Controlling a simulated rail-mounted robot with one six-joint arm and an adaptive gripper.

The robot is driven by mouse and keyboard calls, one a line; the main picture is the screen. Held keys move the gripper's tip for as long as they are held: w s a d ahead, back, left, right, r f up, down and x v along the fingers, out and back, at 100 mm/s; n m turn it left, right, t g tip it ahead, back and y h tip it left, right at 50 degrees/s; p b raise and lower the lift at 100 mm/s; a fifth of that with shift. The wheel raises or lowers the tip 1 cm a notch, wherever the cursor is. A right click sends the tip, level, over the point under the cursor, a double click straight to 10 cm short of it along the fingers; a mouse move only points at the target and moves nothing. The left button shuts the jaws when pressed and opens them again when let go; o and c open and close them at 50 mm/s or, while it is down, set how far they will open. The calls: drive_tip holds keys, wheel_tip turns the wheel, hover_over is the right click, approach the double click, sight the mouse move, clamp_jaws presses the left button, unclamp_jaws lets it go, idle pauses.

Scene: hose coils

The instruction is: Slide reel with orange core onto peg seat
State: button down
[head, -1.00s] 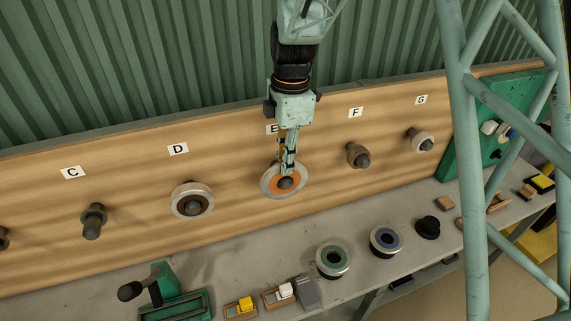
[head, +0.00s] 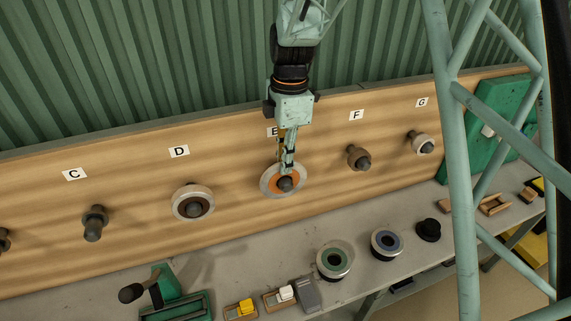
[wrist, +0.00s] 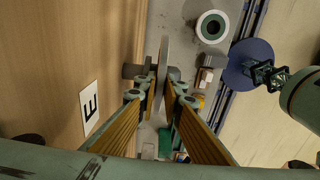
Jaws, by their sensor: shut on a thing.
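The reel with the orange core (head: 271,184) has a pale rim and hangs at peg E on the wooden board. My gripper (head: 287,170) is shut on the reel's upper part. The dark rounded end of peg E (head: 286,184) shows through the reel's centre. In the wrist view the reel (wrist: 164,54) is edge-on between my fingers (wrist: 162,86). The peg shows on both sides of it, its thicker base (wrist: 132,71) on the board side. A gap separates reel and board. The E label (wrist: 90,107) is clear there but partly hidden in the head view.
Pegs C (head: 94,223) and F (head: 359,156) are bare. A green-core reel (head: 346,264) and a blue-core reel (head: 386,242) lie on the grey bench (head: 232,264).

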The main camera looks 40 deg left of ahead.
drive_tip(key=shift+w+a, duration=0.35)
drive_tip(key=shift+a, duration=0.15)
drive_tip(key=c, duration=2.7)
unclamp_jaws()
drive_tip(key=shift+o, duration=0.5)
wheel_tip(320, 180, up, 6)
drive_tip(key=p, duration=0.3)
idle(0.4)
drive_tip(key=shift+w+d+r, duration=0.1)
drive_tip(key=shift+r, duration=0.05)
idle(0.3)
wheel_tip(320, 180, up, 12)
drive_tip(key=shift+w+d, duration=0.2)
idle(0.6)
idle(1.1)
